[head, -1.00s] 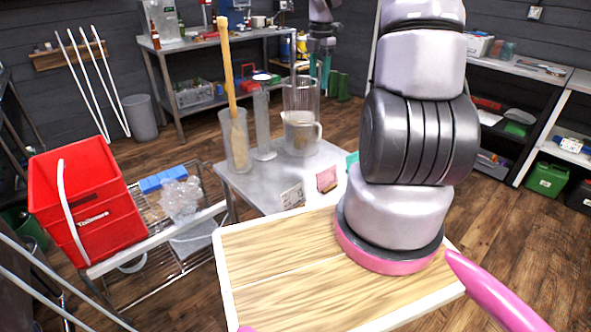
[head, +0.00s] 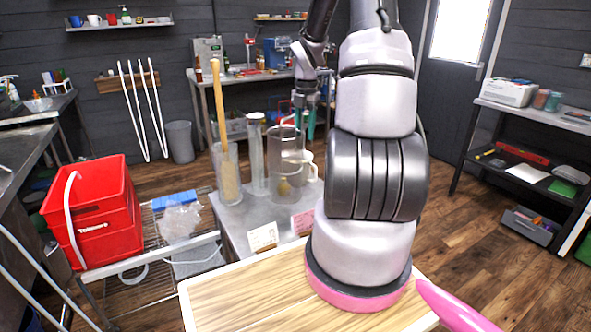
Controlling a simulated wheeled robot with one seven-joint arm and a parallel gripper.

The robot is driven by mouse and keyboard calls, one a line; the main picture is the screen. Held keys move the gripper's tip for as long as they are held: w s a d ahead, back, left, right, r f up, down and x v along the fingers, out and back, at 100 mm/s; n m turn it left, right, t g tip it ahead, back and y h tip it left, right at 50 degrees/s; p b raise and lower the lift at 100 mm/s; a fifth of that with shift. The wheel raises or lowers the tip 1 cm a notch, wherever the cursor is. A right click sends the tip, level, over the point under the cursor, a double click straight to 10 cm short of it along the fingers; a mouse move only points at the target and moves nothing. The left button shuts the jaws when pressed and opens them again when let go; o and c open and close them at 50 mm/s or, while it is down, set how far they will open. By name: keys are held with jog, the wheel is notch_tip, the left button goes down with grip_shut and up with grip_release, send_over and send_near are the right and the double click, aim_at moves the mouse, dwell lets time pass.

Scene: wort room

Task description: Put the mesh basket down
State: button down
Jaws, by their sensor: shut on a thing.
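The mesh basket (head: 284,148) is a dark, see-through cylinder above the grey metal table (head: 233,222). It overlaps the pale jug (head: 308,168), which shows partly through it. My gripper (head: 305,127), with teal fingertips, is at the right side of the basket's rim and is shut on it. The basket looks upright. I cannot tell whether its bottom touches the table.
A clear cylinder (head: 227,185) with a wooden paddle and a tall narrow cylinder (head: 256,160) stand left of the basket. Two small cards (head: 263,237) are at the table's front. A red crate (head: 108,215) is at left. My arm hides the table's right side.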

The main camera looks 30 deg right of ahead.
aim_at(305, 148)
jog(key=shift+f, duration=3.15)
jog(key=shift+c, duration=1.8)
grip_release()
jog(key=shift+f, duration=0.15)
